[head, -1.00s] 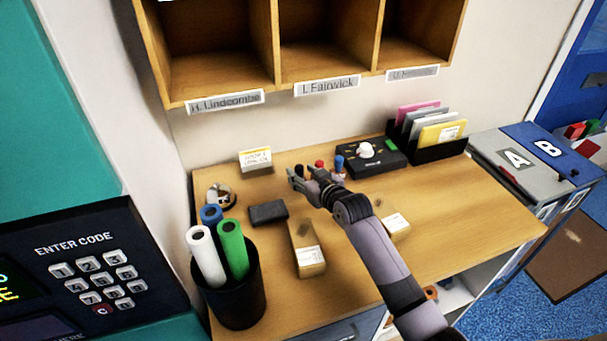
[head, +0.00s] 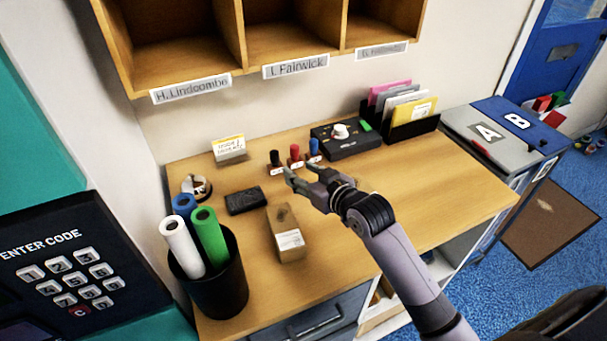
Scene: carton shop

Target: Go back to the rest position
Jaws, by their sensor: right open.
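My right gripper (head: 301,172) is open and empty. It is above the wooden desk (head: 440,190), just in front of three small pegs: black (head: 275,157), red (head: 295,153) and blue (head: 314,147). I cannot tell whether the fingers touch anything. My right arm reaches in from the lower right and hides part of the desk. My left gripper is not in view.
A small carton (head: 287,240) and a dark block (head: 245,200) lie on the desk. A black bin (head: 222,285) of rolls stands at front left. A black device (head: 350,142) and file holder (head: 412,127) stand behind. Wooden cubbyholes (head: 295,85) hang above.

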